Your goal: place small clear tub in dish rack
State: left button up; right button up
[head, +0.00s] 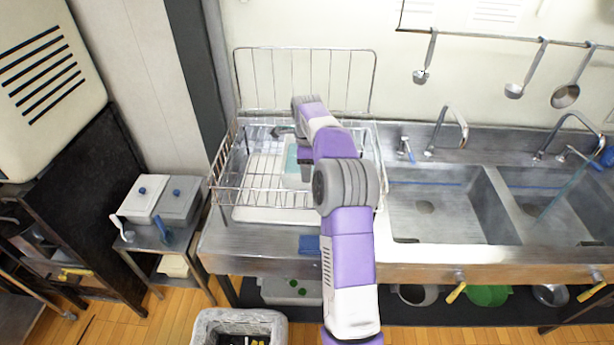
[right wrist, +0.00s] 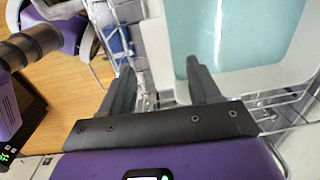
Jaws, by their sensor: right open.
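The dish rack (head: 222,186) is a wire basket standing on the counter left of the sinks. A pale teal, see-through tub (head: 292,168) shows inside the rack, partly hidden by my right arm. In the right wrist view the tub (right wrist: 245,35) lies just beyond my right gripper (right wrist: 158,80), whose two fingers are spread. The right finger is close to the tub's near wall; I cannot tell whether they touch. Nothing is clearly held. Rack wires (right wrist: 270,100) show beneath the tub. My left gripper is not in view.
Two sink basins (head: 435,215) with taps lie right of the rack. Ladles (head: 427,60) hang on a wall rail. A small side table with lidded containers (head: 180,200) stands at left. A grey bin (head: 205,325) is on the floor. A blue item (head: 309,244) lies at the counter's front.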

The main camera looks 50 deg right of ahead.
notch_tip(320, 180, up, 6)
jog(key=p, duration=0.1)
jog(key=shift+a, duration=0.15)
jog(key=shift+s, duration=0.1)
dwell(0.4)
